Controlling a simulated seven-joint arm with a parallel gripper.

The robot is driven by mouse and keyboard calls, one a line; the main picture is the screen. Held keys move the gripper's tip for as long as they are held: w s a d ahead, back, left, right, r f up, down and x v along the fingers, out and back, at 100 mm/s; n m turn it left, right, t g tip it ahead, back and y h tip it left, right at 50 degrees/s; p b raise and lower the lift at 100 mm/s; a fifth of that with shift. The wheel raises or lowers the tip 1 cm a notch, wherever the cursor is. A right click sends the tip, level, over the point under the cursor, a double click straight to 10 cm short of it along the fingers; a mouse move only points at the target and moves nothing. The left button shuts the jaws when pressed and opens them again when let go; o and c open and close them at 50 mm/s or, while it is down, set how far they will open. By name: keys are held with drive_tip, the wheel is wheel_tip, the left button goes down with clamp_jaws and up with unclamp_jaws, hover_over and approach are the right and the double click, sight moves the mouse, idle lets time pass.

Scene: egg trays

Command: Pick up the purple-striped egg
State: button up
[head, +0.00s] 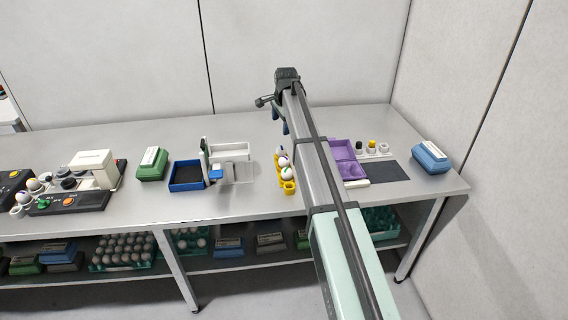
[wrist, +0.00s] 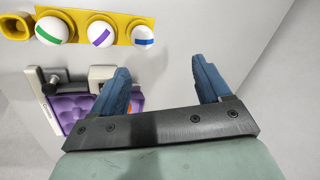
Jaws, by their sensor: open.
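The purple-striped egg (wrist: 101,34) is white with a diagonal purple band. It sits in the yellow holder (wrist: 75,18) between a green-striped egg (wrist: 52,30) and a blue-striped egg (wrist: 143,36). In the head view the purple-striped egg (head: 283,161) is in the middle of the row, beside my arm. My gripper (wrist: 161,68) is open and empty, its two blue fingers apart. It is clear of the eggs, which lie ahead and to the left in the wrist view. In the head view my gripper (head: 279,121) is over the table behind the holder, partly hidden by my arm.
The holder's end cup (head: 289,188) is empty. A purple tray (head: 345,160) stands right of my arm, with a dark mat (head: 387,172) beside it. A blue tray (head: 186,176) and a clear stand (head: 238,172) are to the left. The table behind the holder looks free.

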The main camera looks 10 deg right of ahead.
sight(284, 158)
drive_tip(key=s+m+g, duration=0.4)
drive_tip(key=s, duration=0.2)
wheel_tip(284, 158, down, 13)
drive_tip(key=shift+w+d, duration=0.1)
drive_tip(key=shift+w, duration=0.05)
idle(0.5)
drive_tip(key=c, duration=0.8)
